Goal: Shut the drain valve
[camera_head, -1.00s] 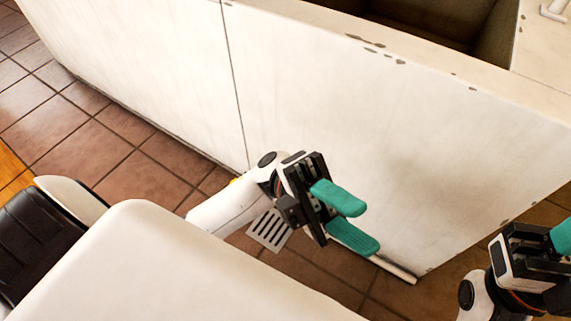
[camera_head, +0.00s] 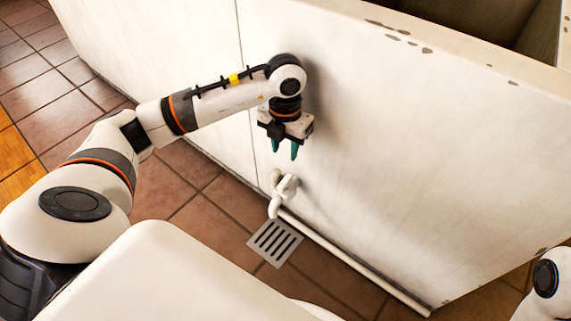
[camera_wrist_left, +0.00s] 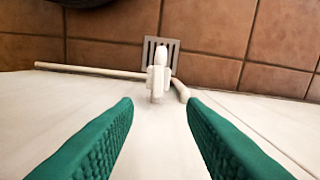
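The white drain valve (camera_head: 286,186) sits low on the front of the washbasin wall, just above the floor drain. In the left wrist view the valve (camera_wrist_left: 158,76) shows ahead, between my fingertips in the picture but beyond them. My left gripper (camera_head: 285,152) points down beside the wall, above the valve and apart from it. Its green fingers are open and empty in the left wrist view (camera_wrist_left: 160,108). My right arm shows only in part at the lower right edge of the head view, and its gripper is out of the picture.
A white pipe (camera_head: 350,261) runs along the foot of the washbasin wall (camera_head: 410,150). A slotted metal floor drain (camera_head: 274,242) lies in the brown tiles below the valve. The wall stands close behind my left gripper. The tiled floor left of the drain is clear.

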